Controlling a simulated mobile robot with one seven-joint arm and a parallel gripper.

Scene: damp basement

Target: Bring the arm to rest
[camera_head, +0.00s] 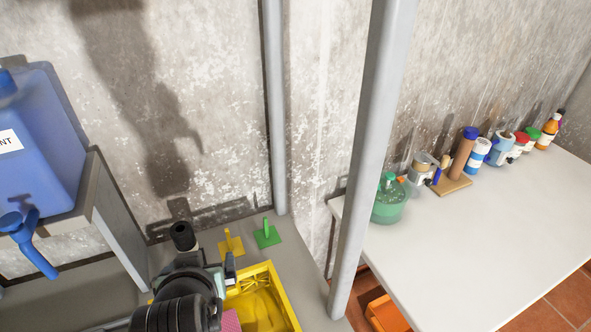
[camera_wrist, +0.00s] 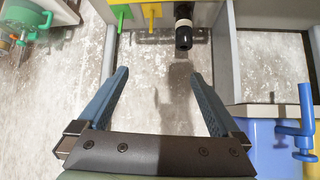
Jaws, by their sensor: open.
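My gripper (camera_wrist: 160,73) is open in the wrist view. Its two blue fingers are spread wide, with nothing between them but the stained wall behind. In the head view my dark arm rises at the bottom, left of centre, over the grey worktop, in front of the wall. The gripper's fingers are mostly hidden there by the arm. A dark bottle-like object (camera_wrist: 183,28) is beyond the fingertips in the wrist view, apart from them.
A yellow tray (camera_head: 287,298) lies close right of my arm. Behind it are a yellow piece (camera_head: 231,245) and a green piece (camera_head: 267,236). A blue tank (camera_head: 48,130) with a tap stands left. A grey post (camera_head: 366,150) separates the worktop from a white table (camera_head: 450,260) with several containers.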

